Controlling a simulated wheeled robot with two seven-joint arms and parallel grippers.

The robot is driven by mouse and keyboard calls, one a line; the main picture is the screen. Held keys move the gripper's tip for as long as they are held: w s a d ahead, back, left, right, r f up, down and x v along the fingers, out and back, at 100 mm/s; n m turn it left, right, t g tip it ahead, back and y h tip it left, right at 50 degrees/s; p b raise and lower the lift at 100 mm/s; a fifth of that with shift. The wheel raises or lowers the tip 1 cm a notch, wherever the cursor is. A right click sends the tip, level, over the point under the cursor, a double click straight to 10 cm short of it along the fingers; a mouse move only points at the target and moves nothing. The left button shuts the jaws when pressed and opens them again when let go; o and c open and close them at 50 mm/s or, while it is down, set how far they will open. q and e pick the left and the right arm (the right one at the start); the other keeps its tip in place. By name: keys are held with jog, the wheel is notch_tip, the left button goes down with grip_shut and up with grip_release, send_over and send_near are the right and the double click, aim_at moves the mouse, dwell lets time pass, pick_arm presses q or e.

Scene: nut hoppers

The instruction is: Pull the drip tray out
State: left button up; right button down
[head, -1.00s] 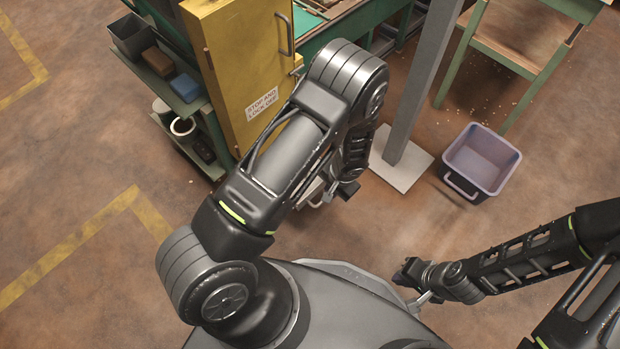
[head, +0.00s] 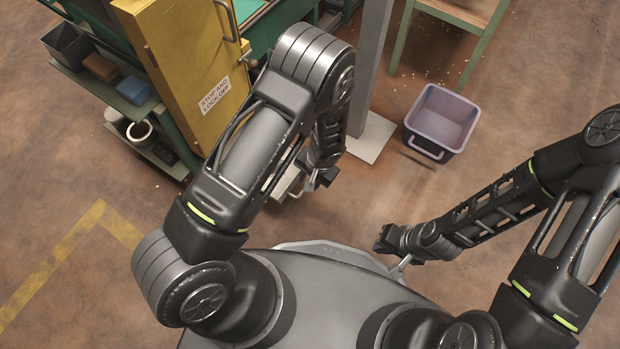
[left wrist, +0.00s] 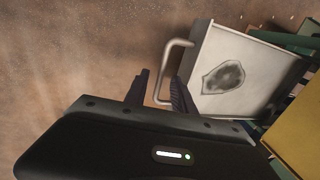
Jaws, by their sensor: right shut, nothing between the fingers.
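The drip tray (left wrist: 245,60) is a pale metal tray with a dark stain on its floor and a bar handle (left wrist: 160,72) on its near side. In the head view a small part of the tray (head: 287,184) shows past my left forearm, low beside the yellow cabinet. My left gripper (left wrist: 160,94) is open at the handle. In the left wrist view the handle bar appears between its two fingers; whether they touch it I cannot tell. In the head view my left arm mostly hides this gripper (head: 318,182). My right gripper (head: 384,241) is shut and empty, away from the tray.
A yellow cabinet (head: 185,60) with a lock-off sign stands behind my left arm, beside a green shelf with bins. A grey post (head: 369,75) on a square foot plate and a purple bin (head: 441,122) stand right of my left gripper. Open floor lies around them.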

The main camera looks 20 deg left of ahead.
pick_arm(q)
notch_tip(320, 180, up, 8)
jog(key=d+p, duration=0.1)
jog(key=p, duration=0.1)
jog(key=shift+s+d+f, duration=0.15)
jog(key=shift+s+d, duration=0.05)
jog(key=shift+s, duration=0.05)
jog(key=shift+p, duration=0.3)
